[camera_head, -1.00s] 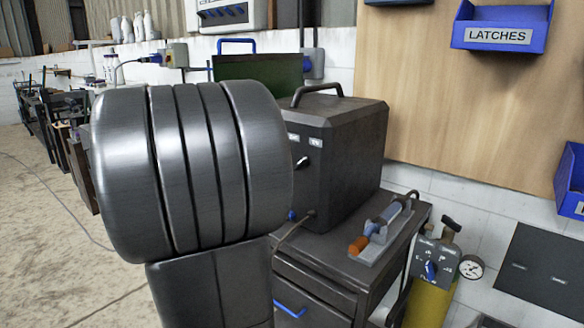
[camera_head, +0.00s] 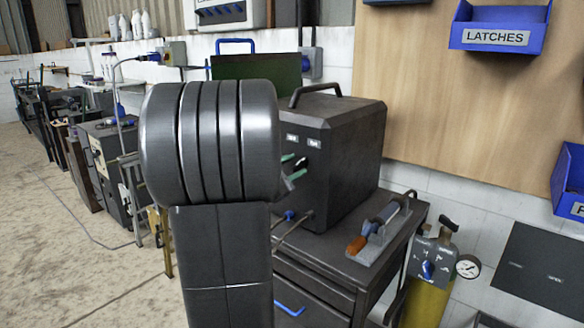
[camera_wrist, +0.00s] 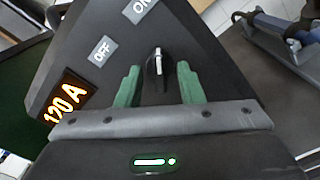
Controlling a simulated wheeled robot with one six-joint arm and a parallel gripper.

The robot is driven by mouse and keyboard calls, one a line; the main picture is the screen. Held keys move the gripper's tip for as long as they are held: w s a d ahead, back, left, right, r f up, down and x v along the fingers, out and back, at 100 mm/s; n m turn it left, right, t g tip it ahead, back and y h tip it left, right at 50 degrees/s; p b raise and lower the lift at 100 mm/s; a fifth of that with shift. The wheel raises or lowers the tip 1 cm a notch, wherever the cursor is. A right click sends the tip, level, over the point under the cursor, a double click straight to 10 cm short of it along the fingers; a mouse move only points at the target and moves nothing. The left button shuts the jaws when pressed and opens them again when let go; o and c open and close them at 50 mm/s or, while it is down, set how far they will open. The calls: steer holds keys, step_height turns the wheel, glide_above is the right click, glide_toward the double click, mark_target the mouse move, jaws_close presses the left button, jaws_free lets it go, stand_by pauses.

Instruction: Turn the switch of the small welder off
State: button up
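The small welder (camera_head: 335,150) is a dark box with a top handle, standing on a dark cart. Its front carries a black rotary switch (camera_wrist: 157,60) with a white mark, an OFF label (camera_wrist: 103,50), an ON label (camera_wrist: 139,10) and a lit "120 A" display (camera_wrist: 66,100). The mark points up in the wrist view, nearer ON than OFF. My gripper (camera_wrist: 158,74) is open, its green fingers on either side of the switch with gaps to it. My arm hides part of the welder's front in the head view.
A clamp-like tool with an orange end (camera_head: 378,230) lies on the cart (camera_head: 345,272). A yellow cylinder (camera_head: 428,300) with a gauge (camera_head: 469,266) stands to the right. Another panelled machine (camera_head: 105,160) stands at left. Open floor (camera_head: 60,230) lies at left.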

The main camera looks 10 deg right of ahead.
jaws_close()
steer(key=n, duration=0.4)
steer(key=n+p, duration=0.1)
steer(key=n, duration=0.2)
steer(key=shift+n, duration=0.3)
steer(key=n+p, duration=0.2)
steer(key=n, duration=0.2)
steer(key=shift+w+r, duration=0.1)
steer(key=shift+a+n+p, duration=0.1)
steer(key=shift+n+p, duration=1)
steer(key=shift+n, duration=1)
